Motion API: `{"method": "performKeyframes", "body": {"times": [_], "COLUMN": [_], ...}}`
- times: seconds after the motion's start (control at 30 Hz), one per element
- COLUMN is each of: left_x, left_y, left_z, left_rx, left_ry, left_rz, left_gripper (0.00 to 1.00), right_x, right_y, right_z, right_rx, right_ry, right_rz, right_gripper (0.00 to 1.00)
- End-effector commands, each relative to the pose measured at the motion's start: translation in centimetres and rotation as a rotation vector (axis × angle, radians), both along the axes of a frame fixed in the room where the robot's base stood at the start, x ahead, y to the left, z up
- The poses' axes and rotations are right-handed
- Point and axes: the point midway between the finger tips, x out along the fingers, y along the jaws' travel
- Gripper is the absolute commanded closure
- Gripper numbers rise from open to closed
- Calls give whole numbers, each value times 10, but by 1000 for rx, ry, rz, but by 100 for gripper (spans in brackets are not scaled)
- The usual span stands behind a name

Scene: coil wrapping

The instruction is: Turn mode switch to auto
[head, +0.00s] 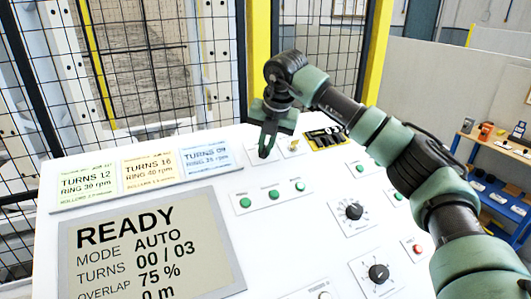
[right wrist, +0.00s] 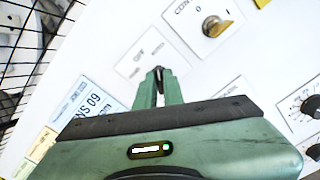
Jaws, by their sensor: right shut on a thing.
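The mode switch (right wrist: 158,72) is a small dark knob on a white plate (right wrist: 135,55) with partly readable lettering. In the right wrist view my right gripper (right wrist: 160,82) is shut on it, and the fingers cover most of it. In the head view my right gripper (head: 265,152) points down onto the back edge of the white panel, and the switch is hidden there. The display (head: 150,250) reads READY, MODE AUTO, TURNS 00 / 03 and OVERLAP 75 %. My left gripper is not in view.
A key switch (right wrist: 213,26) sits beside the plate. Green buttons (head: 273,194), black dials (head: 354,211) and a red button (head: 417,247) are on the panel (head: 290,240). Three turns cards (head: 150,172) lie left. A black mesh fence (head: 130,60) stands behind.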

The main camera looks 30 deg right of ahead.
Motion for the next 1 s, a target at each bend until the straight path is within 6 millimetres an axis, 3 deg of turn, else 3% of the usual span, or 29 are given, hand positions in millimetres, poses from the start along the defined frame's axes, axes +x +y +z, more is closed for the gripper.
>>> {"method": "performKeyframes", "body": {"times": [0.33, 0.9, 0.93, 1.0], "left_x": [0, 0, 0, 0], "left_y": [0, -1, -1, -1], "left_z": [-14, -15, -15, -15], "left_rx": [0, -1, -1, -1], "left_ry": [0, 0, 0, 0], "left_rz": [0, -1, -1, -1], "left_gripper": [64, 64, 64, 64], "right_x": [0, 0, 0, 0], "right_y": [-1, -2, -2, -2], "right_z": [0, 1, 1, 1], "right_rx": [62, 75, 75, 75], "right_ry": [-7, -8, -8, -8], "right_rz": [-143, -172, -172, -171], "right_gripper": [100, 100, 83, 69]}}
